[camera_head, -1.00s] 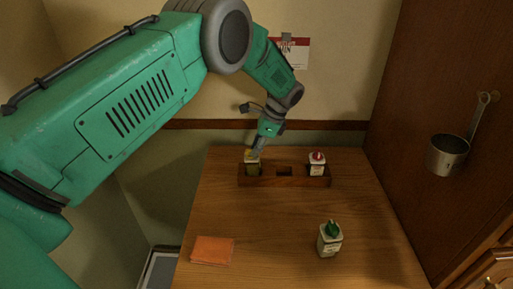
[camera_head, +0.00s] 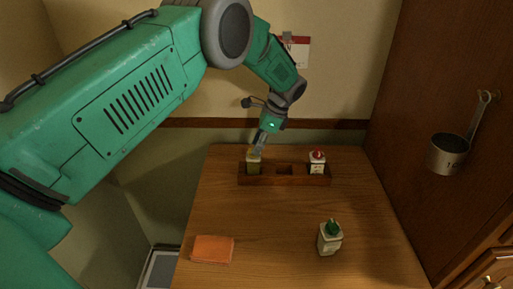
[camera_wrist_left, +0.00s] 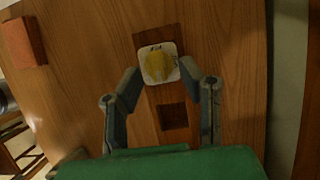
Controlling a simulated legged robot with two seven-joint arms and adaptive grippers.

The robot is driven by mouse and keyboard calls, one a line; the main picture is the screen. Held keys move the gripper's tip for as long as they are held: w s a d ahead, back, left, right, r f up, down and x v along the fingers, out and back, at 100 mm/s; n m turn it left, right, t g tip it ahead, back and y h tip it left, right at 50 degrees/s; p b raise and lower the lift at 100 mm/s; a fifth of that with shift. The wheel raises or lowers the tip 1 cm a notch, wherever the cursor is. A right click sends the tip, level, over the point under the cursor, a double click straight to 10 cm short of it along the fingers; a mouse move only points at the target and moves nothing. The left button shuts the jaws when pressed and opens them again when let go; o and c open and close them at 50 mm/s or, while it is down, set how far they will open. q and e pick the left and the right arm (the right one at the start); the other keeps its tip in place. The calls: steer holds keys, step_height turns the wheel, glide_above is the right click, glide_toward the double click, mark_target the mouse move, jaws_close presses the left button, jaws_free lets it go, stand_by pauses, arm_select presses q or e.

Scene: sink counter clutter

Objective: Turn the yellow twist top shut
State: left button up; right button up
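The bottle with the yellow twist top (camera_wrist_left: 159,64) stands upright in the left slot of a wooden rack. In the head view the bottle (camera_head: 253,166) is partly hidden at its top by my gripper. My left gripper (camera_head: 257,149) points down at the top from above. In the left wrist view the gripper (camera_wrist_left: 160,68) is open, one finger on each side of the bottle's near edge. I cannot tell whether either finger touches the top. My right gripper is not in view.
The wooden rack (camera_head: 285,181) has an empty middle slot and a red-topped bottle (camera_head: 317,162) at its right. A green-topped bottle (camera_head: 329,239) stands at the front right. An orange sponge-like block (camera_head: 212,249) lies front left. The table's middle is clear. A metal cup (camera_head: 447,153) hangs at right.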

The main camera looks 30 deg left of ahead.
arm_select(q)
steer(key=v, duration=1)
steer(key=shift+d+r, duration=0.15)
steer(key=shift+r, duration=0.15)
steer(key=shift+w+f, duration=0.1)
